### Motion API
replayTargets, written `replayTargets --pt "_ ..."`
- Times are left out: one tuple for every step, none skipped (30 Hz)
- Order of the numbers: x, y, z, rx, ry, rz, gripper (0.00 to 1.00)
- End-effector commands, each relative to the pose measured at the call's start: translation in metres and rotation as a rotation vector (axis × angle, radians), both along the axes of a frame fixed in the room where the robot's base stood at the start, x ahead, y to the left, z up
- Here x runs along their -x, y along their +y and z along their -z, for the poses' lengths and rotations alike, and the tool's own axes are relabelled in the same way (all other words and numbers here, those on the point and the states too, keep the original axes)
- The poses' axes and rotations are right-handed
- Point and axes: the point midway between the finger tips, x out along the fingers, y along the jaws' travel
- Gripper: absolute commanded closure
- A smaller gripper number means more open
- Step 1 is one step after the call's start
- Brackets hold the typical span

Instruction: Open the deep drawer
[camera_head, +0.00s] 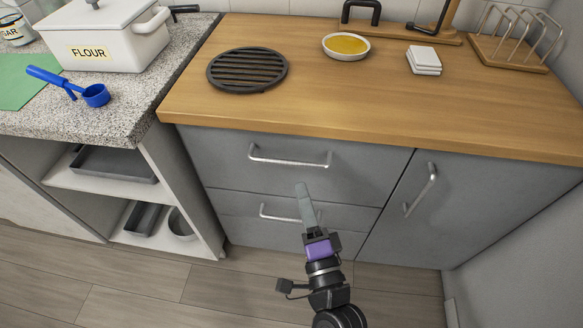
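Two grey drawer fronts sit under the wooden counter, the upper drawer (225,160) and the lower drawer (245,232). Both look closed. I cannot tell for sure which is the deep drawer; the upper front shows taller in this view. The upper bar handle (290,162) is in full view. The lower bar handle (278,217) is partly hidden behind my gripper. My gripper (303,190) points toward the drawers, its tips showing below the upper handle. Its grey fingers overlap in this view, so their opening does not show. I see nothing held in it.
A grey cabinet door with a slanted-looking handle (421,190) is right of the drawers. An open shelf unit (180,190) with trays stands left. The counter (330,105) holds a black trivet (247,69), a yellow-filled dish (346,46) and white coasters (424,60). The floor in front is clear.

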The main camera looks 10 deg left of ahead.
Motion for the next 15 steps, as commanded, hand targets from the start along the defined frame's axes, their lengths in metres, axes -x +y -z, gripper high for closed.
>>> replayTargets --pt "-0.006 0.007 -0.001 -0.024 0.000 -0.011 0.66" --pt "-0.008 0.010 -0.002 -0.035 0.001 -0.015 0.66" --pt "-0.011 0.013 -0.002 -0.046 0.004 -0.019 0.66" --pt "-0.013 0.015 -0.003 -0.051 0.004 -0.021 0.66" --pt "-0.015 0.016 -0.005 -0.054 0.003 -0.022 0.66" --pt "-0.018 0.018 -0.006 -0.056 0.003 -0.023 0.66" --pt "-0.021 0.019 -0.007 -0.056 0.003 -0.023 0.66" --pt "-0.025 0.020 -0.008 -0.056 0.004 -0.022 0.66" --pt "-0.030 0.022 -0.010 -0.056 0.002 -0.022 0.66" --pt "-0.035 0.023 -0.010 -0.055 0.003 -0.022 0.66" --pt "-0.039 0.025 -0.011 -0.055 0.003 -0.022 0.66" --pt "-0.045 0.027 -0.012 -0.055 0.003 -0.022 0.66" --pt "-0.049 0.029 -0.013 -0.054 0.003 -0.022 0.66" --pt "-0.054 0.031 -0.014 -0.054 0.003 -0.022 0.66" --pt "-0.059 0.033 -0.015 -0.054 0.004 -0.023 0.66"
